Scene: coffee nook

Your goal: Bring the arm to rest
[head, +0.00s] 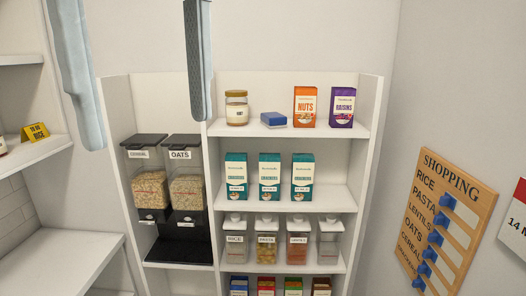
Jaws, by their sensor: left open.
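My left gripper (147,131) reaches down from the top of the head view. Its two long grey-blue fingers are wide apart, with nothing between them. One finger hangs in front of the wall left of the shelf unit. The other hangs in front of the unit's upper part, its tip just above the oats dispenser (187,187). The rest of this arm is out of frame. My right gripper is not in view.
The white shelf unit (363,120) holds a jar (236,107), a blue item (273,119), a nuts box (305,106), a raisins box (342,107), teal boxes (270,176) and lidded canisters (266,240). A cereal dispenser (149,183) stands left. A shopping board (444,220) hangs right.

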